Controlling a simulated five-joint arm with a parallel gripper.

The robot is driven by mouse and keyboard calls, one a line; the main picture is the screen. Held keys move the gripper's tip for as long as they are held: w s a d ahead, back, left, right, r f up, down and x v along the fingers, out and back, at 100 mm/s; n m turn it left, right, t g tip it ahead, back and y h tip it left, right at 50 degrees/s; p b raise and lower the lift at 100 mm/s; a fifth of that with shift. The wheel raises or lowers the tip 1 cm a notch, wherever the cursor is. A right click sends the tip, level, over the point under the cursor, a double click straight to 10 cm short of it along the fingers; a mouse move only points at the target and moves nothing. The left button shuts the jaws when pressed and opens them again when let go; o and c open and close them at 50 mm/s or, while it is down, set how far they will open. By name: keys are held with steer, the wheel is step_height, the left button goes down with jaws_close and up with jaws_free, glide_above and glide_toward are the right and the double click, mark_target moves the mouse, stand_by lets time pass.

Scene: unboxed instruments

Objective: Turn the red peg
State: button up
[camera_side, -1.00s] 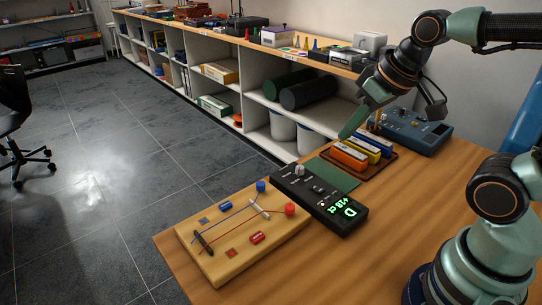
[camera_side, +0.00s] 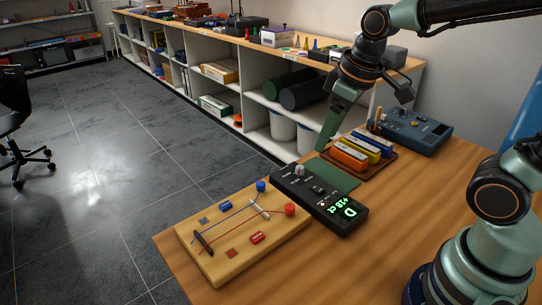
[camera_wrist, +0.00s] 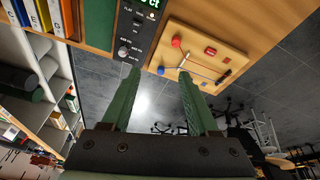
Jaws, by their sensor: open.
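The red peg (camera_side: 290,209) stands at the right corner of a wooden board (camera_side: 215,270), where a red string runs to it. A blue peg (camera_side: 261,186) stands at the board's back corner. In the wrist view the red peg (camera_wrist: 176,41) lies beyond my fingertips, with the blue peg (camera_wrist: 160,70) nearer to them. My gripper (camera_wrist: 158,75) is open and empty. In the side view my gripper (camera_side: 322,148) hangs above the table's back edge, behind the black tuner, well apart from the red peg.
The black tuner (camera_side: 340,222) with a green lit display lies beside the board. A green mat (camera_side: 340,180), a tray of coloured harmonica-like blocks (camera_side: 352,157) and a blue device (camera_side: 415,128) lie farther back. The table front is clear.

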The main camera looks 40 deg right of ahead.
mark_target(290, 206)
steer(key=w+a+f+n+g, duration=0.3)
steer(key=w+a+f+n, duration=0.15)
steer(key=f, duration=0.25)
steer(key=shift+n, duration=0.45)
steer(key=f, duration=1.2)
steer(key=shift+w+f, duration=0.25)
steer(key=shift+w, duration=0.1)
steer(key=shift+c, duration=0.2)
jaws_close()
